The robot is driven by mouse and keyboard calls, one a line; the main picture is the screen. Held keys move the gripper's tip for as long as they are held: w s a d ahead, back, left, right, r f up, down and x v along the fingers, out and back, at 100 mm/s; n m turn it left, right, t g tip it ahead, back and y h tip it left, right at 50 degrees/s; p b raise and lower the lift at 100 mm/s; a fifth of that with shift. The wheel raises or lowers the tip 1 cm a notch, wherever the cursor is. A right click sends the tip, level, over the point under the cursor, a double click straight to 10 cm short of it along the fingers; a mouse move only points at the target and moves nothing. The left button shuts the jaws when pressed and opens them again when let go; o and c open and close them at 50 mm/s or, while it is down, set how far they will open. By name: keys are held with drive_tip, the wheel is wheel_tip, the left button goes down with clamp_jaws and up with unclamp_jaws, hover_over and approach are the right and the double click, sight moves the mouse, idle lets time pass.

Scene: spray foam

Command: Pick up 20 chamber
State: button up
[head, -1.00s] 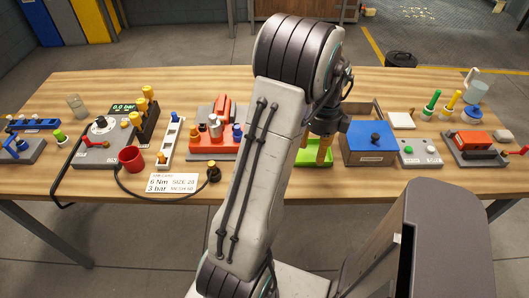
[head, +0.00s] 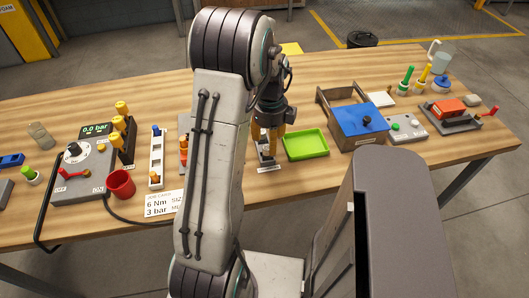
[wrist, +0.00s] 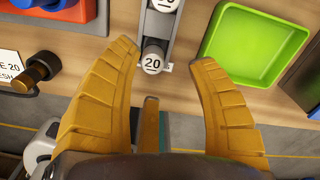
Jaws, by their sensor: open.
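A small grey cylinder marked 20 (wrist: 152,62), the 20 chamber, sits at the near end of a narrow grey rack (wrist: 166,24) in the wrist view. Another grey piece with a marked white top (wrist: 165,5) is behind it. My gripper (wrist: 165,57) is open, with its yellow fingers left and right of the 20 chamber and nothing held. In the head view my gripper (head: 268,138) points down over the rack, left of the green tray (head: 306,145), and partly hides the rack.
The green tray lies close to the right of the rack. A blue-lidded box (head: 360,121) stands further right. A red cup (head: 121,183), a pressure unit (head: 85,165) and a white strip holder (head: 156,160) are to the left. My arm hides the table's middle.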

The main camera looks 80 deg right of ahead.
sight(266, 147)
drive_tip(key=f, duration=0.3)
drive_tip(key=shift+w+a+f+p, duration=0.15)
drive_tip(key=shift+w+f+p, duration=0.15)
drive_tip(key=shift+w+f, duration=0.1)
drive_tip(key=shift+f, duration=0.6)
clamp_jaws()
